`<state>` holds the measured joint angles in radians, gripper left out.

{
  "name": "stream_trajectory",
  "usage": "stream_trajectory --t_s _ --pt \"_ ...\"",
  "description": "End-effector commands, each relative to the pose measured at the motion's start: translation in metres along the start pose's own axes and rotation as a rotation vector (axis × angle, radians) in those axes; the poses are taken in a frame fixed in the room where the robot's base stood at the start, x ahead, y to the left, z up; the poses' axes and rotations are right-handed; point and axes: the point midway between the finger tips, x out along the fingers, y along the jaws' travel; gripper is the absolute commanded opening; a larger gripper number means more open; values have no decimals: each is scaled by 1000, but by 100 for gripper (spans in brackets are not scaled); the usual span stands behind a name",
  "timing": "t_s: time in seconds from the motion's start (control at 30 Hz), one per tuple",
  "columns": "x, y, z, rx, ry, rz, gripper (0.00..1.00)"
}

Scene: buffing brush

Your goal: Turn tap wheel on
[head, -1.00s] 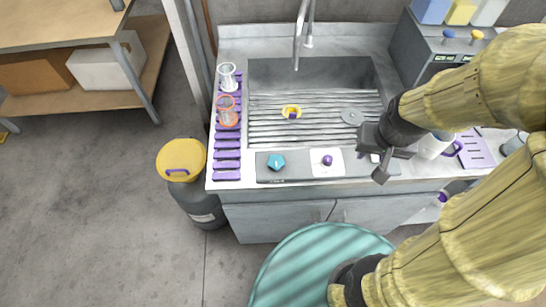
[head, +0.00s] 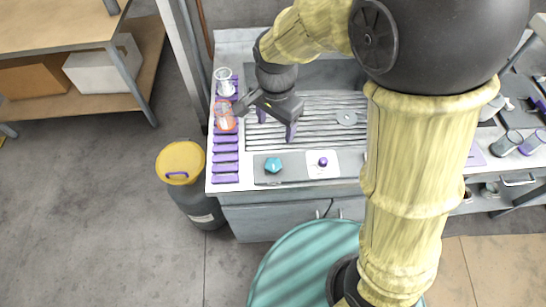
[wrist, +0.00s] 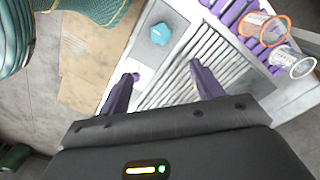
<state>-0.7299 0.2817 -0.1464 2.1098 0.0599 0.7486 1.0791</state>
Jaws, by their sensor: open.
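A teal star-shaped wheel (head: 273,164) sits on the grey panel at the sink counter's front edge. It also shows at the top middle of the wrist view (wrist: 161,34), beyond the fingertips. A small purple knob (head: 323,161) on a white plate lies to its right in the head view. My gripper (head: 265,120) is open and empty over the left part of the ribbed drainer, behind the teal wheel and apart from it. In the wrist view its two purple fingers (wrist: 163,72) are spread, with the ribbed drainer between and beyond them.
A purple rack (head: 225,160) with clear and orange-rimmed cups (head: 226,116) runs along the counter's left side. A yellow-lidded bin (head: 181,160) stands on the floor at left. The tap and much of the basin are hidden behind my arm.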

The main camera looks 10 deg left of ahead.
Motion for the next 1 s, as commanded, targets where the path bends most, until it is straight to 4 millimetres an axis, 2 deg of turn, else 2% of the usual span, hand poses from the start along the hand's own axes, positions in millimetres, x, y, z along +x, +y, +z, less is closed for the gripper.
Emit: stream_trajectory --t_s 0.37,0.53,0.67,1.0 --pt "0 -4 4 17 -2 6 66" --pt "8 -4 4 17 -3 7 66" --pt "24 -3 5 17 -4 9 66" --pt "83 -2 5 17 -5 10 66"
